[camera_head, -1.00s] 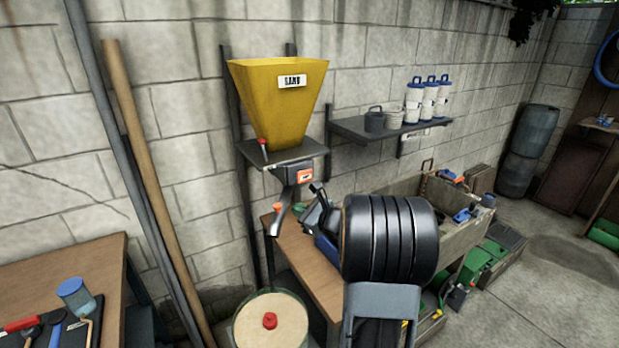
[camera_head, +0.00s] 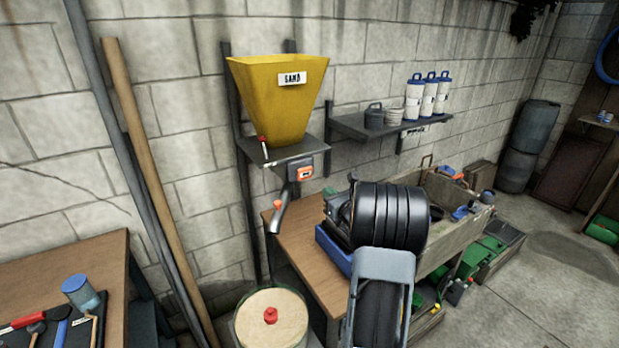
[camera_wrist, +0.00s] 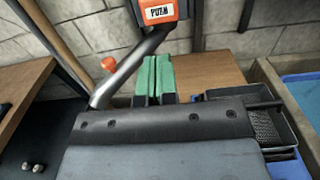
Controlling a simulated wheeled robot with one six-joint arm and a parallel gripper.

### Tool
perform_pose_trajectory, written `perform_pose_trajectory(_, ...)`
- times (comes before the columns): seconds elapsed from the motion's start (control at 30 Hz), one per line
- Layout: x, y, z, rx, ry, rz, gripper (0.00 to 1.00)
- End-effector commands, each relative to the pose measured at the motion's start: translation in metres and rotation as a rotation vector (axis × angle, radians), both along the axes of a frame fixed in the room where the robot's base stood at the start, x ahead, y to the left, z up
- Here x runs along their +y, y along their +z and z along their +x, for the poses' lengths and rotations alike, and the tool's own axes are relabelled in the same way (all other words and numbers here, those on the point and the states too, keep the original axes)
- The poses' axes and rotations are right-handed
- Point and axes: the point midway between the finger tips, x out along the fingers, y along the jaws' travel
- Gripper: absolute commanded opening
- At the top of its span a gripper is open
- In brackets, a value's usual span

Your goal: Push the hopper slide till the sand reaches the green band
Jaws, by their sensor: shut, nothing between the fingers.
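The yellow sand hopper (camera_head: 275,105) stands on a grey wall shelf. Below it is the slide, a dark block with an orange lettered face (camera_head: 305,173); it also shows at the top of the wrist view (camera_wrist: 158,10). A grey chute (camera_head: 280,217) with an orange knob slants down from it over a round drum (camera_head: 238,332) with a tan, sand-coloured top and a red knob. I cannot make out a green band. My gripper (camera_head: 328,194) is shut and empty, right of and below the slide, apart from it. Its green fingertips (camera_wrist: 154,72) lie together in the wrist view.
A wooden bench (camera_head: 290,240) lies under my gripper. A stone trough (camera_head: 455,225) holding tools stands to the right. A wall shelf (camera_head: 390,130) carries several canisters. Two long poles (camera_head: 150,180) lean at left, beside a tool table (camera_head: 60,270).

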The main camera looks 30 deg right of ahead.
Motion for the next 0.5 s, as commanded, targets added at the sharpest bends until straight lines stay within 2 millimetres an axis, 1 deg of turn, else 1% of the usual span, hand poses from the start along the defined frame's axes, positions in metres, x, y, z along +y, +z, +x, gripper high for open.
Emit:
perform_pose_trajectory(0.03, 0.001, 0.002, 0.009, 0.000, 0.003, 0.001, 0.00)
perform_pose_trajectory(0.3, -0.002, 0.003, 0.061, 0.000, 0.003, 0.000, 0.00)
perform_pose_trajectory(0.5, -0.004, 0.003, 0.092, 0.000, 0.002, 0.000, 0.00)
